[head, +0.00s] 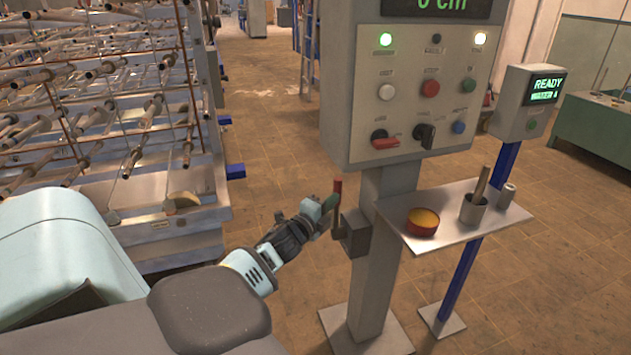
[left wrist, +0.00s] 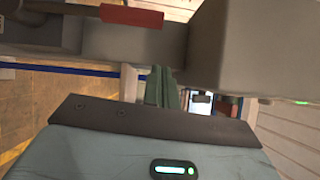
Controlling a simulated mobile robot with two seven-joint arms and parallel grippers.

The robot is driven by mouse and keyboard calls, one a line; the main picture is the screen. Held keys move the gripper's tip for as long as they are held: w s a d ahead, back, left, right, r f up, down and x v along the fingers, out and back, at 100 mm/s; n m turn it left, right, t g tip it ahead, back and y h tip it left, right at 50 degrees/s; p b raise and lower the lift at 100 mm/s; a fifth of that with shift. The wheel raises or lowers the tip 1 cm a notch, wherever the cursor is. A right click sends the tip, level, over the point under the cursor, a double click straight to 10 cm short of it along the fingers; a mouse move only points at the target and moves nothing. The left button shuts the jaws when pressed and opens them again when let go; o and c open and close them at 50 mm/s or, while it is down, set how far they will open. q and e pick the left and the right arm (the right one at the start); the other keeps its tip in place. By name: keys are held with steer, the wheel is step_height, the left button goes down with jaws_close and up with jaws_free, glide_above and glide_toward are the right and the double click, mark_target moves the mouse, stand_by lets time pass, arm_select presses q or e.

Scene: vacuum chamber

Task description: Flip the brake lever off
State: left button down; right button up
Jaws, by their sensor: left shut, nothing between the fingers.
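The brake lever (head: 337,187) has a red grip and stands roughly upright beside a grey box (head: 356,234) on the control post. In the left wrist view the red grip (left wrist: 132,16) lies across the top, beyond the fingertips. My left gripper (head: 328,208) is at the lever, just below the red grip on its left side. Its greenish fingers (left wrist: 163,88) are together with nothing between them. I cannot tell whether they touch the lever. The gripper partly hides the lever's lower part in the head view. My right gripper is not in view.
The control panel (head: 408,125) with buttons and lamps sits above the lever. A metal shelf (head: 480,237) with a red tin (head: 422,222) and a cup (head: 473,209) juts out right of the post. A rack of rods (head: 110,110) stands left. Floor between is clear.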

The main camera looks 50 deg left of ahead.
arm_select(q)
steer(key=v, duration=0.6)
steer(key=shift+s, duration=0.4)
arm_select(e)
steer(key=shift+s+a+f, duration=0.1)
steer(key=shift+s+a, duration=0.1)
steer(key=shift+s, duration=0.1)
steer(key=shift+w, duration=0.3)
